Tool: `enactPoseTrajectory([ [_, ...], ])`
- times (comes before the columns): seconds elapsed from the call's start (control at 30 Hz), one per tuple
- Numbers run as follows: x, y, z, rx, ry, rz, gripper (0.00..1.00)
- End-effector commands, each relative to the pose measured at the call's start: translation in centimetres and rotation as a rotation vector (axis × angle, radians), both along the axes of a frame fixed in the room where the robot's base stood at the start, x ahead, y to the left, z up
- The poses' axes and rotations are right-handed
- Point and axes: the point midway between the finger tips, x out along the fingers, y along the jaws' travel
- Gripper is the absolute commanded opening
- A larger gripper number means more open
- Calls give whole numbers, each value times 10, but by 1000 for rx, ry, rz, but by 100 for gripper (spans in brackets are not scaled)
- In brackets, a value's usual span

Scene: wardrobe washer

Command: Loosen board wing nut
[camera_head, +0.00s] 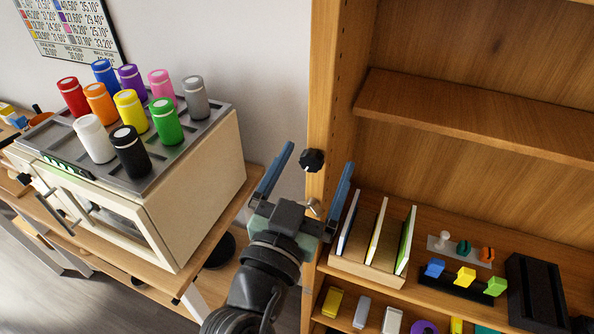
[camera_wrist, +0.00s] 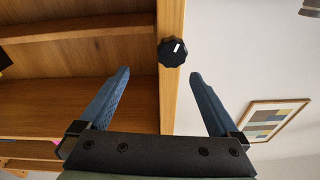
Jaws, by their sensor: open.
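A black lobed knob (camera_head: 312,160), likely the wing nut, sits on the front edge of the wardrobe's wooden side panel (camera_head: 327,80). In the wrist view the knob (camera_wrist: 172,51) shows a white mark on its face. My gripper (camera_head: 317,157) has its blue fingers spread wide and empty, pointing at the panel edge. In the wrist view the knob lies just beyond the gap between the fingertips (camera_wrist: 160,73), slightly right of its middle. No contact is visible. A small silvery knob (camera_head: 313,207) shows lower on the panel, partly near my gripper.
A cream cabinet (camera_head: 195,185) with several coloured jars stands on a wooden bench at left. Shelves at right hold upright boards (camera_head: 377,235), coloured clips (camera_head: 465,277) and a black box (camera_head: 535,290). A framed picture (camera_wrist: 275,120) hangs on the wall.

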Motion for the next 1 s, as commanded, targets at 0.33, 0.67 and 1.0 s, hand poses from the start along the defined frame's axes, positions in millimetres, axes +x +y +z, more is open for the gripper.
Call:
enactPoseTrajectory([
  [0.33,-48,26,-127,-57,153,-21,98],
  [0.67,-34,23,-135,-66,161,-21,98],
  [1.0,26,3,-134,-67,161,-20,98],
])
